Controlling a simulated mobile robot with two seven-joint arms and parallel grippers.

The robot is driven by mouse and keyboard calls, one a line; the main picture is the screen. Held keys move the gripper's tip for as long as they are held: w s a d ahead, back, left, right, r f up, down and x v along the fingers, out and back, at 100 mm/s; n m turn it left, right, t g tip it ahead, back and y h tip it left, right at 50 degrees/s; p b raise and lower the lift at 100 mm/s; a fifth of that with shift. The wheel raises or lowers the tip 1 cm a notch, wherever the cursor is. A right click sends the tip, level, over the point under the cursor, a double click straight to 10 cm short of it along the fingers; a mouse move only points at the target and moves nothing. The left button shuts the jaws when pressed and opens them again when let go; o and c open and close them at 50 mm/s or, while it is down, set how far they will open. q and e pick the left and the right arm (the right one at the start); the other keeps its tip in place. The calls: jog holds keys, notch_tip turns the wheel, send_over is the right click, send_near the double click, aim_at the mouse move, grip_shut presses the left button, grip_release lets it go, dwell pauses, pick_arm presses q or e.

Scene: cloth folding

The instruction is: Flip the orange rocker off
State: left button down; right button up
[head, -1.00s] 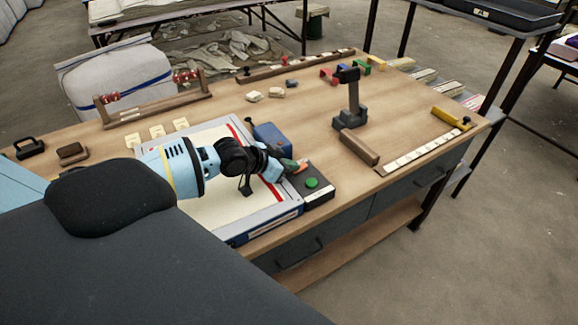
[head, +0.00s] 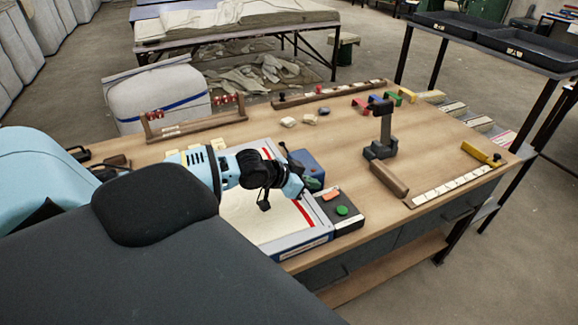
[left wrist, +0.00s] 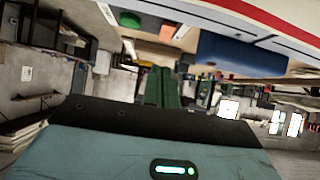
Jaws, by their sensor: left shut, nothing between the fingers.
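The orange rocker (head: 331,196) sits on a dark switch box (head: 352,224) at the near edge of the table, behind a green round button (head: 342,210). My left gripper (head: 314,184) is shut and empty, just left of and apart from the rocker. The left wrist view shows the shut fingers (left wrist: 170,88), with the rocker (left wrist: 167,31) and green button (left wrist: 129,19) near the top. I cannot tell which way the rocker is tilted. My right gripper is not in view.
A blue box (head: 307,165) stands close behind the left gripper. A white board with a red stripe (head: 258,222) lies beside the switch box. A dark stand (head: 384,135) and a wooden block (head: 388,180) are to the right. Bare tabletop (head: 345,150) lies between.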

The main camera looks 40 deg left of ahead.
pick_arm(q)
jog(key=s, duration=0.1)
jog(key=s+a, duration=0.1)
jog(key=s+r, duration=0.1)
jog(key=shift+s+a+r, duration=0.1)
jog(key=shift+s+a, duration=0.05)
jog(key=shift+s, duration=0.15)
jog(key=shift+s+a+r+p, duration=0.1)
jog(key=shift+s+a+p, duration=0.1)
jog(key=shift+s, duration=0.2)
jog(key=shift+s+a+r+p, duration=0.1)
jog(key=shift+s+a+p, duration=0.05)
jog(key=shift+s, duration=0.25)
